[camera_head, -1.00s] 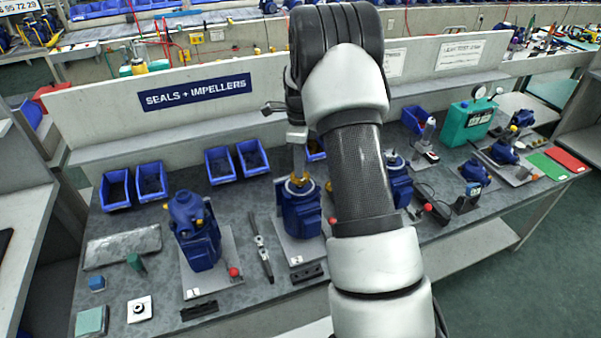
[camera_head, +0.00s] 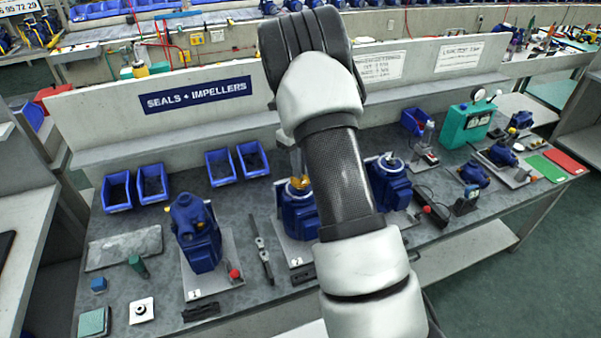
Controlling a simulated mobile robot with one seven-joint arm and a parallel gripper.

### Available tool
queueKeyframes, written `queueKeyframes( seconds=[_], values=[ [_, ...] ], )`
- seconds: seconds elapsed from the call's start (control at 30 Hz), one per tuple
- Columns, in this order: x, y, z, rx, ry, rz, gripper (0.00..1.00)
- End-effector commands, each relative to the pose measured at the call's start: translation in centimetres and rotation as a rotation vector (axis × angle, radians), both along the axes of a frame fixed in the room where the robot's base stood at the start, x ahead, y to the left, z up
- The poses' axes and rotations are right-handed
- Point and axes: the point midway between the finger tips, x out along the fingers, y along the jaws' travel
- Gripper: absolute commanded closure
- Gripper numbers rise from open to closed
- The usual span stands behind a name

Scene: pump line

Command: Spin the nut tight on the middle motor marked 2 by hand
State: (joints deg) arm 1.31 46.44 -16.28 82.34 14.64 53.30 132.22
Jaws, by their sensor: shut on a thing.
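The middle motor (camera_head: 300,219) is blue and stands upright on a grey plate marked 2 (camera_head: 297,263). My arm covers its right side and much of its plate. A brass-coloured nut (camera_head: 298,187) shows at the motor's top. My gripper (camera_head: 298,174) points down over that top and is shut on the nut, mostly hidden behind my arm. How far down the nut sits cannot be made out.
A blue motor (camera_head: 195,240) on plate 1 with a red knob (camera_head: 234,273) stands left. A grey bar tool (camera_head: 261,251) lies between the motors. Another blue motor (camera_head: 388,184) stands right, partly covered by my arm. Blue bins (camera_head: 151,182) line the back.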

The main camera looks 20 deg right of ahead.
Motion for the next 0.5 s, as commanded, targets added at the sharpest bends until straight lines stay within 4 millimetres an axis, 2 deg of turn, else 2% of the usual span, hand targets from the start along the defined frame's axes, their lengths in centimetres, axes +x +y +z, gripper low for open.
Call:
queueKeyframes(
  seconds=[0.37, 0.5],
  values=[
    [-0.04, 0.00, 0.00, 0.000, 0.001, -0.047, 1.00],
    [-0.07, 0.01, 0.19, -0.001, 0.003, -0.175, 1.00]
  ],
)
